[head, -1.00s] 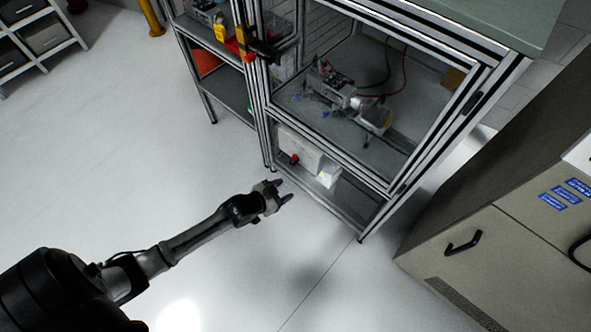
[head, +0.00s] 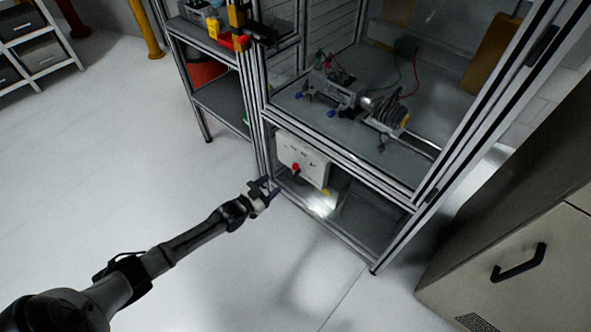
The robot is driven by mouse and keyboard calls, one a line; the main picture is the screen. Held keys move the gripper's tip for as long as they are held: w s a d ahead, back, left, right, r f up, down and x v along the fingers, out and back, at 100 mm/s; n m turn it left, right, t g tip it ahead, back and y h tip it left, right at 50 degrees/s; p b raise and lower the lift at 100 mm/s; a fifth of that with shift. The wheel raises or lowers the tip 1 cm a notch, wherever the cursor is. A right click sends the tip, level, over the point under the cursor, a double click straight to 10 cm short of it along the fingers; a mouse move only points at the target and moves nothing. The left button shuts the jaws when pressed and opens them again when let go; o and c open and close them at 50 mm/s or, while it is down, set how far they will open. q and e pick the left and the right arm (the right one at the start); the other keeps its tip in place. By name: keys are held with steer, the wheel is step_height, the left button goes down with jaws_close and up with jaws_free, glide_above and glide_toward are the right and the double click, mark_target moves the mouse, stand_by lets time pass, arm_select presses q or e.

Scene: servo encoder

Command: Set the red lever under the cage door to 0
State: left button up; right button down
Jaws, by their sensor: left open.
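The red lever (head: 295,168) is a small red spot on the front of a pale control box (head: 309,158). The box sits in the lower bay of the framed cage, below the cage door (head: 340,154). The lever's setting is too small to read. My left gripper (head: 269,187) is open and empty, just left of and below the lever in the picture, near the cage's front left post. I see no contact with the lever. My right gripper is out of view.
The cage holds a motor-like test rig (head: 384,112) with cables on its upper floor. Open shelving (head: 222,101) stands to the left of the cage. A beige cabinet with a black handle (head: 519,263) stands at the right. The floor (head: 120,170) at the left is clear.

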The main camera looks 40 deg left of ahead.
mark_target(293, 168)
arm_select(q)
steer(key=w+b, duration=0.1)
steer(key=w, duration=0.2)
steer(key=w+d+b, duration=0.1)
steer(key=w+b, duration=0.1)
steer(key=w, duration=0.2)
steer(key=w+b, duration=0.2)
steer(key=w, duration=0.1)
steer(key=shift+w+d+f, duration=0.15)
steer(key=shift+w+d+b, duration=0.1)
steer(key=shift+w+b, duration=0.45)
steer(key=shift+w, duration=0.4)
steer(key=shift+c, duration=0.5)
steer(key=c, duration=0.7)
jaws_close()
